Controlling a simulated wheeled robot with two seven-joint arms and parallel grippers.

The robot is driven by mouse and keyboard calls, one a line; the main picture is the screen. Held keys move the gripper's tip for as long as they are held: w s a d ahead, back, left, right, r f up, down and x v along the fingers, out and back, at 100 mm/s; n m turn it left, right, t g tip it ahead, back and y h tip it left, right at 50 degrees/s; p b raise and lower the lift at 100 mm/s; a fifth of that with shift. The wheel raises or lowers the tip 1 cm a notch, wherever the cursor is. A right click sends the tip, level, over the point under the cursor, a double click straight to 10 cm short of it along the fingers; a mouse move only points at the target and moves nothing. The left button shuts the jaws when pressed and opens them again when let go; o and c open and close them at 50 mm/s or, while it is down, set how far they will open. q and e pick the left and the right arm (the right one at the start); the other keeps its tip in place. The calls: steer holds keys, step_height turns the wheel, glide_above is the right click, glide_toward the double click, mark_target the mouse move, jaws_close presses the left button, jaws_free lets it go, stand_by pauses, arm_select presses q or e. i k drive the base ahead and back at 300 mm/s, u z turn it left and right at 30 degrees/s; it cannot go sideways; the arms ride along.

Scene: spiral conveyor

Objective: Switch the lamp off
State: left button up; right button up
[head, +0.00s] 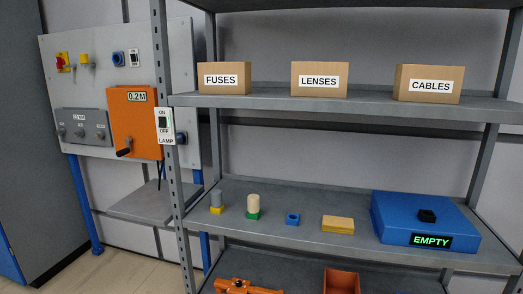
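The lamp switch (164,124) is a small white plate with a dark rocker, marked ON above, OFF below and LAMP at the bottom. It is mounted on the left front post of the shelf rack. Which way the rocker is pressed is too small to tell. No lamp can be made out in the head view. Neither of my grippers is in view.
The metal shelf rack (330,183) holds boxes marked FUSES (223,91), LENSES (319,91) and CABLES (428,97). Small blocks and a blue box (394,222) with an EMPTY sign are on the middle shelf. A control panel (88,95) with an orange box (131,110) stands behind, left.

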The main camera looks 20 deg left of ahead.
mark_target(162, 120)
steer(key=k, duration=0.7)
steer(key=u, duration=0.65)
steer(key=i, duration=1.5)
steer(key=z, duration=0.5)
